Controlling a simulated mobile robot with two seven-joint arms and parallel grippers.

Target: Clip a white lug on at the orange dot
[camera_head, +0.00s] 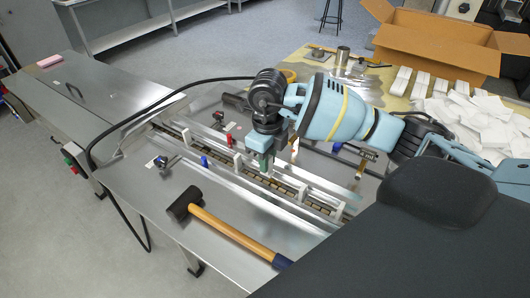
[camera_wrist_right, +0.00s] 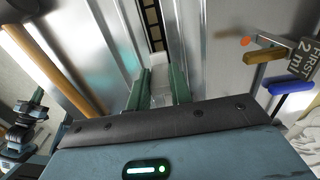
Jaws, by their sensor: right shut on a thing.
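My right gripper (camera_head: 265,164) is over the chain channel of the machine in the head view, fingers pointing down. In the right wrist view its green fingers (camera_wrist_right: 160,88) are closed on a white lug (camera_wrist_right: 158,62), which is partly hidden between them. The dark chain (camera_wrist_right: 152,22) runs just beyond the fingertips. I cannot make the dot out in the head view. Other white lugs (camera_head: 238,160) stand along the chain (camera_head: 290,189).
A mallet (camera_head: 230,232) lies on the steel deck in front of the channel. A blue handle (camera_wrist_right: 293,87) and a lettered tag (camera_wrist_right: 303,58) are right of the fingers. A cardboard box (camera_head: 440,40), white blocks (camera_head: 420,85) and white pouches (camera_head: 480,118) are on the back table.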

